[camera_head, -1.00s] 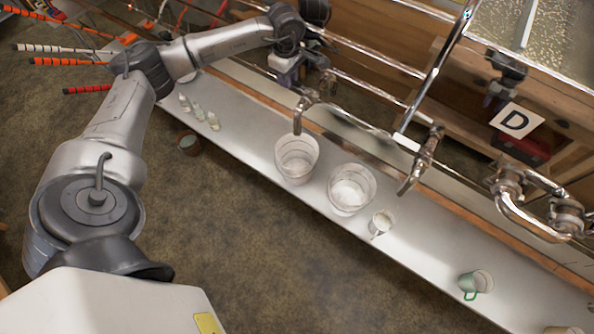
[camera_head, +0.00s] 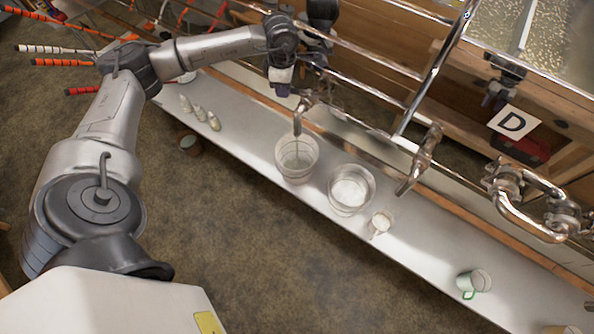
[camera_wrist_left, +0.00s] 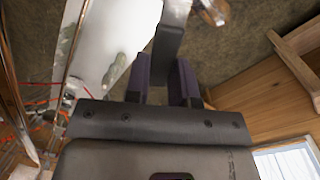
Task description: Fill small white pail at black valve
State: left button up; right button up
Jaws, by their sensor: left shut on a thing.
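A pale translucent pail (camera_head: 297,158) stands upright on the metal bench, under the end of a bent metal spout (camera_head: 299,124). A thin stream seems to run from the spout into it. A second pale bucket (camera_head: 351,190) with white contents stands to its right. My left gripper (camera_head: 281,88) is above and left of the spout, by the pipework. In the left wrist view its purple-padded fingers (camera_wrist_left: 162,82) are shut on a grey bar, which looks like the valve handle (camera_wrist_left: 173,35). The valve body is mostly hidden. My right gripper is not in view.
A small cup (camera_head: 380,223) and a green-handled mug (camera_head: 473,283) stand farther right on the bench (camera_head: 420,255).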

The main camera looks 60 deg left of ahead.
pick_arm(q)
jog(key=shift+d, duration=0.1)
jog(key=n, duration=0.1)
jog(key=s+d+n, duration=0.1)
jog(key=n, duration=0.1)
jog(key=shift+d, duration=0.2)
dwell(0.4)
jog(key=shift+s+d+n, duration=0.2)
jog(key=shift+d+n, duration=0.3)
jog(key=shift+n, duration=0.4)
dwell(1.6)
dwell(0.8)
dwell(0.7)
